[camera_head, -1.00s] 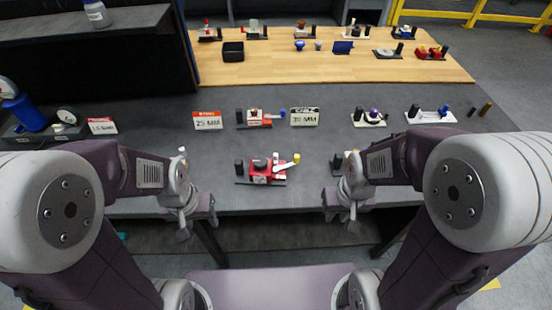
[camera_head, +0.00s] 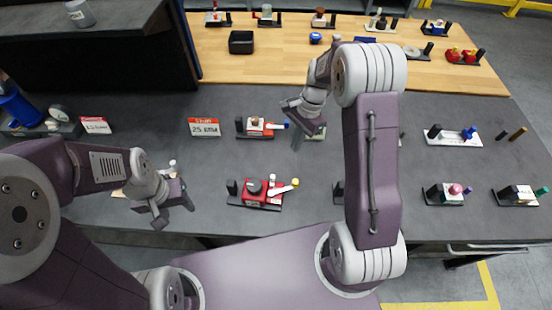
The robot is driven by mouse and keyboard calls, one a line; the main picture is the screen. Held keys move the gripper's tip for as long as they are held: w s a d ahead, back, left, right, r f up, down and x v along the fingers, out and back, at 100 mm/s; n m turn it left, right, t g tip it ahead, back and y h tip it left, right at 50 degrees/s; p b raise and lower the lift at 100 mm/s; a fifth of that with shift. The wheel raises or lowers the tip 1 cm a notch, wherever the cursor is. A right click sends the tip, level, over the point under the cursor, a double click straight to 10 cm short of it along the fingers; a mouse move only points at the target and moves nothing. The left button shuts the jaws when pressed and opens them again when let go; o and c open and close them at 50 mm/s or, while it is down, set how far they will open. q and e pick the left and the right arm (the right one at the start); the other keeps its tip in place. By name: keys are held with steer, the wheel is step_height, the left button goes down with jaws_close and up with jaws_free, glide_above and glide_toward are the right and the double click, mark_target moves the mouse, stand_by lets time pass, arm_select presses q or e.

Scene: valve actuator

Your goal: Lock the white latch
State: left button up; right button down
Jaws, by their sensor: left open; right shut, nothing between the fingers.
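Several valve and latch devices stand on the dark grey table, and I cannot tell for sure which is the white latch. A white-based device (camera_head: 453,137) with a blue knob lies to the right. My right gripper (camera_head: 297,138) is shut and empty above the table, just right of the blue-tipped lever. My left gripper (camera_head: 174,211) is open and empty by the front edge, left of the red device.
More devices stand at right, including one with a pink knob (camera_head: 456,189). A wooden board (camera_head: 280,75) behind holds several devices and a black box (camera_head: 241,42). My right arm hides part of the table.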

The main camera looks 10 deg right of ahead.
mark_target(273, 180)
steer(key=x, duration=0.3)
steer(key=p+x, duration=0.1)
steer(key=x, duration=0.6)
steer(key=shift+s+a+r, duration=0.1)
steer(key=shift+s+a, duration=0.05)
steer(key=shift+s, duration=0.25)
steer(key=shift+s+a+r+p, duration=0.1)
steer(key=shift+s+a+p, duration=0.05)
steer(key=shift+a+p, duration=0.4)
steer(key=shift+s+a+r+p, duration=0.15)
steer(key=shift+a+p, duration=0.2)
steer(key=shift+a, duration=0.3)
steer(key=shift+s+a+f, duration=0.1)
steer(key=shift+s+a, duration=0.3)
steer(key=shift+a, duration=0.2)
arm_select(q)
steer(key=r, duration=0.3)
steer(key=shift+s+a+r, duration=0.1)
steer(key=shift+s+a, duration=0.05)
steer(key=shift+s, duration=0.2)
steer(key=shift+w, duration=0.1)
arm_select(e)
steer(key=shift+w+f, duration=0.1)
